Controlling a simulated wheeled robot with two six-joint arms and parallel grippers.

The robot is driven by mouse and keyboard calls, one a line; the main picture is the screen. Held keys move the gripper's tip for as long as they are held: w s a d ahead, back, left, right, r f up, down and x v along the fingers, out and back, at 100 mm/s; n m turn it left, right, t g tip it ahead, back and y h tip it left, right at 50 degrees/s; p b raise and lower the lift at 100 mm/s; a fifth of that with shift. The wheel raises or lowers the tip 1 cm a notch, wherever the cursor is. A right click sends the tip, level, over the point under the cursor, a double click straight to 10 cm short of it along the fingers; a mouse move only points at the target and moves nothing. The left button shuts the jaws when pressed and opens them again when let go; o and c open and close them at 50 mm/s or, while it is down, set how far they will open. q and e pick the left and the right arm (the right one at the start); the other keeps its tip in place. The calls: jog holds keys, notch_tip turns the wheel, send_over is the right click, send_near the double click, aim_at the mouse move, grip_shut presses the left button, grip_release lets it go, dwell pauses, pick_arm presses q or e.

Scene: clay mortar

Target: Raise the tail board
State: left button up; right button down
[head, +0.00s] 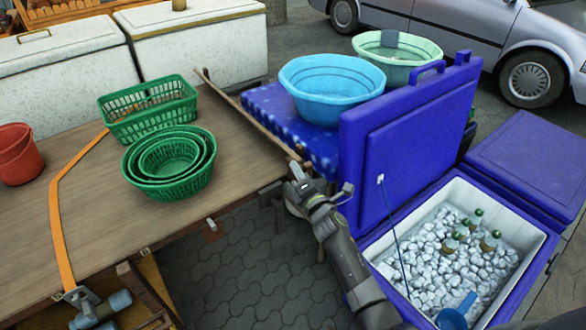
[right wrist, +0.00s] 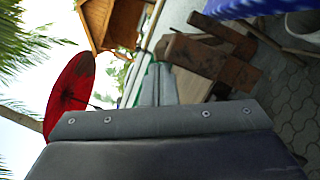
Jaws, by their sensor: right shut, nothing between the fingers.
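A brown wooden cart bed (head: 90,205) fills the left of the head view. A narrow upright board (head: 245,118) runs along its right edge; I cannot tell whether this is the tail board. Small metal fittings (head: 211,226) sit on the bed's near edge, and what hangs below that edge is mostly hidden. My right gripper (head: 297,174) is shut and empty, close to the near end of the narrow board; contact cannot be told. The right wrist view shows mainly a dark grey surface with bolts, and brown wooden parts (right wrist: 208,55) beyond.
Green baskets (head: 168,165) and an orange strap (head: 57,215) lie on the bed, with a red bucket (head: 18,153) at far left. A blue cooler (head: 400,150) with raised lid and ice stands right of my arm. Paving (head: 240,270) is open between.

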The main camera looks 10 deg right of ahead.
jog(key=shift+w+d+r+m+p, duration=0.15)
jog(key=shift+d+r+m+p, duration=0.2)
jog(key=shift+d+m+p, duration=0.2)
dwell(0.4)
